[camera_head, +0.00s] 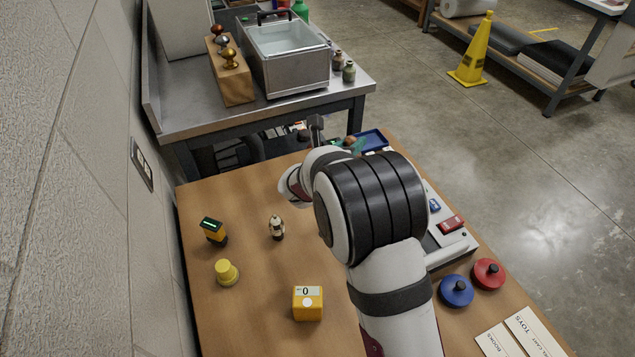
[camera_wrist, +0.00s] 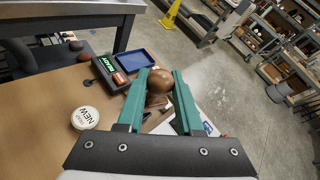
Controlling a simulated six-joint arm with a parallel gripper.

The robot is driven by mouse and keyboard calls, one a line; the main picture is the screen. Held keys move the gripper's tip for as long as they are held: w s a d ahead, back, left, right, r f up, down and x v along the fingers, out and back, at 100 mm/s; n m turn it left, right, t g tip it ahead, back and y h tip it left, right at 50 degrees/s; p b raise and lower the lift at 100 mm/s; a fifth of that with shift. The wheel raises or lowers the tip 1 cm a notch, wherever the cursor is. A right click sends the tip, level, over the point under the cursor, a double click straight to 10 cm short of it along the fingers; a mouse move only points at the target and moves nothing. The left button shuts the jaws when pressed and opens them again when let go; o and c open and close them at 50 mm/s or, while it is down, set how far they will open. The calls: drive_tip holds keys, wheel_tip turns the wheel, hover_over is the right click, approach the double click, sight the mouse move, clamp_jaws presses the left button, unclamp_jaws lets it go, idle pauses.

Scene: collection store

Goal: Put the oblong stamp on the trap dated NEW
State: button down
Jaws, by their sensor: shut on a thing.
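My gripper (camera_wrist: 159,92) has green fingers and is shut on a stamp's round brown wooden knob (camera_wrist: 158,82). Brown wood shows below the knob between the fingers, but the stamp's printing face is hidden, so its outline is hard to tell. In the head view my arm covers most of the gripper and I cannot make out the trap.
A blue tray (camera_wrist: 133,61) and a black box with a green READY label (camera_wrist: 108,70) lie beyond the trap. The wooden table (camera_head: 250,290) carries a yellow counter cube (camera_head: 307,303), a small figure (camera_head: 277,228) and blue (camera_head: 456,291) and red (camera_head: 488,274) knobbed discs. A metal bench (camera_head: 190,115) stands behind.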

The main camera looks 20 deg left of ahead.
drive_tip(key=w+a+n+y, duration=0.1)
drive_tip(key=a+n+y, duration=0.3)
drive_tip(key=a, duration=0.5)
drive_tip(key=shift+m, duration=0.3)
wheel_tip(320, 180, down, 12)
drive_tip(key=shift+w+f, duration=0.1)
drive_tip(key=shift+f, duration=0.05)
drive_tip(key=shift+f, duration=0.1)
drive_tip(key=c, duration=0.6)
unclamp_jaws()
drive_tip(key=shift+o, duration=0.2)
